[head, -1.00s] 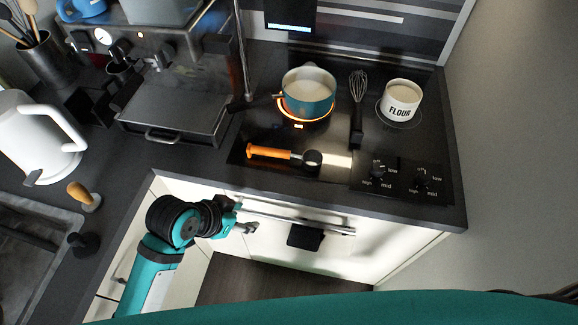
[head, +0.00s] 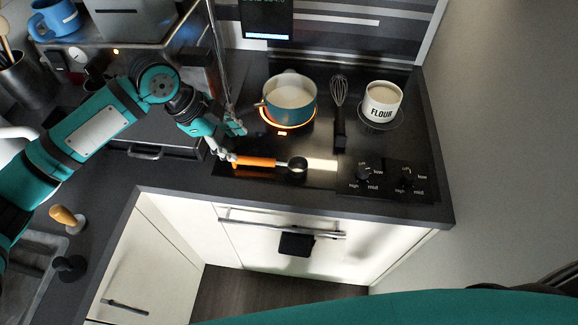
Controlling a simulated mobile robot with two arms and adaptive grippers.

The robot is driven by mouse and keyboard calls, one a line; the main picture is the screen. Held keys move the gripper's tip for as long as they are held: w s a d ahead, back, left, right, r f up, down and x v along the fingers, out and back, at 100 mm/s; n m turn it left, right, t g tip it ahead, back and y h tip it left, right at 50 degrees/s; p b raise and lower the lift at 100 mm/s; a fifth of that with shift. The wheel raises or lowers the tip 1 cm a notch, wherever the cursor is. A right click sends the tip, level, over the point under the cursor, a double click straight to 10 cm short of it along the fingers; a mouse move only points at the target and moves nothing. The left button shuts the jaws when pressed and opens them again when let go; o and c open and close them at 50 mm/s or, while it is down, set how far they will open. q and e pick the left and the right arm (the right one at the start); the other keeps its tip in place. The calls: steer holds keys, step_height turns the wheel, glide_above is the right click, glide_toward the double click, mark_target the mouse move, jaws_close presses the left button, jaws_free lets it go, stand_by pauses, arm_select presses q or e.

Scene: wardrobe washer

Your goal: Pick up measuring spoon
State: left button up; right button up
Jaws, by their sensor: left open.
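The measuring spoon (head: 256,162) has an orange handle and a small dark round bowl at its right end. It lies on the black cooktop (head: 330,185) near the front left. My left gripper (head: 232,143) is open at the left end of the orange handle, with one finger close to the handle tip and the other above it. I cannot tell whether a finger touches the handle. My right gripper is not in view.
A teal pot (head: 290,98) stands on a glowing burner just behind the spoon. A whisk (head: 339,110) lies right of the pot, and a white flour canister (head: 382,101) stands further right. Control knobs (head: 406,177) are at the front right. A coffee machine is at the left.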

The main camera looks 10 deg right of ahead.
mark_target(255, 160)
arm_select(q)
steer(key=p+x, duration=0.1)
steer(key=x, duration=0.2)
steer(key=p+x, duration=0.1)
steer(key=x, duration=0.2)
steer(key=shift+w+f, duration=0.15)
steer(key=shift+w, duration=0.1)
steer(key=shift+d+f+p, duration=0.2)
steer(key=shift+p, duration=0.15)
steer(key=x, duration=0.1)
steer(key=p+x, duration=0.1)
steer(key=x, duration=0.2)
steer(key=shift+w+f+p, duration=0.2)
steer(key=shift+w+p, duration=0.1)
steer(key=shift+p, duration=0.05)
steer(key=shift+f, duration=0.15)
steer(key=shift+f, duration=0.2)
jaws_close()
